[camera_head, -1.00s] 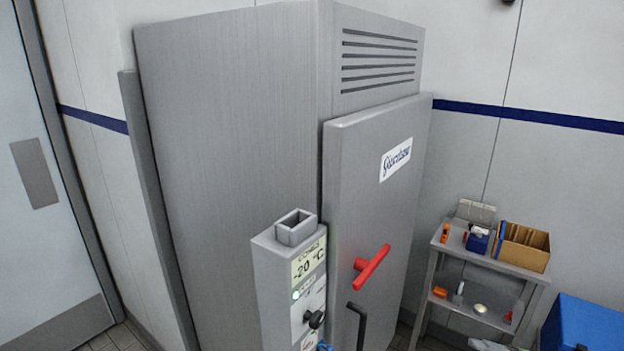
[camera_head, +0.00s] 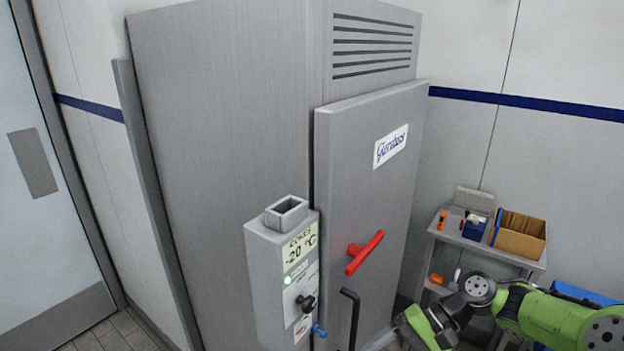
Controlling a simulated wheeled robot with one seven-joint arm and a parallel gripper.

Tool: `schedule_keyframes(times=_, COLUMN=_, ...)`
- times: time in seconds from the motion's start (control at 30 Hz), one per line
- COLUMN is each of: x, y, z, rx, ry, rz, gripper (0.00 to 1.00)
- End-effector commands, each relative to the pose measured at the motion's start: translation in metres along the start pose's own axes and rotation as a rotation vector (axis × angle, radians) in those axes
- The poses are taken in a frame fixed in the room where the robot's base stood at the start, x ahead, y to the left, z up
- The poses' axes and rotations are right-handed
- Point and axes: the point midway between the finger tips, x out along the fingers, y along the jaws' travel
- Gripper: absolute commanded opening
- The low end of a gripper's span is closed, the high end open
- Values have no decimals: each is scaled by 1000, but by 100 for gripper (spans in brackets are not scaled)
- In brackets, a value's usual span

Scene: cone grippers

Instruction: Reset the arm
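My arm (camera_head: 545,316), green with dark grey joints, reaches in from the lower right of the head view. It bends down toward the bottom edge, in front of the small side table. My gripper is not in the picture; only the arm links show, so its fingers and anything in them are hidden.
A tall grey freezer cabinet (camera_head: 225,150) with a red door handle (camera_head: 364,253) fills the middle. A control box (camera_head: 283,275) reading -20 °C stands at its front. A side table (camera_head: 448,237) holds a cardboard box (camera_head: 518,238) and small items. A blue box (camera_head: 585,293) is behind my arm.

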Motion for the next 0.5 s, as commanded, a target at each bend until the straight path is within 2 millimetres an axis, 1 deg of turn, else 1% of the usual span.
schedule_keyframes(times=0.03, x=10, y=-5, z=12, rx=-21, ry=34, rz=121, gripper=65)
schedule_keyframes(times=0.1, x=18, y=-6, z=26, rx=-52, ry=94, rz=260, gripper=65)
schedule_keyframes(times=0.2, x=20, y=-7, z=49, rx=-111, ry=200, rz=436, gripper=65)
schedule_keyframes(times=0.27, x=17, y=-8, z=65, rx=-153, ry=272, rz=527, gripper=65)
schedule_keyframes(times=0.37, x=8, y=-8, z=94, rx=-234, ry=404, rz=649, gripper=65)
schedule_keyframes(times=0.5, x=-10, y=-3, z=138, rx=-366, ry=598, rz=755, gripper=65)
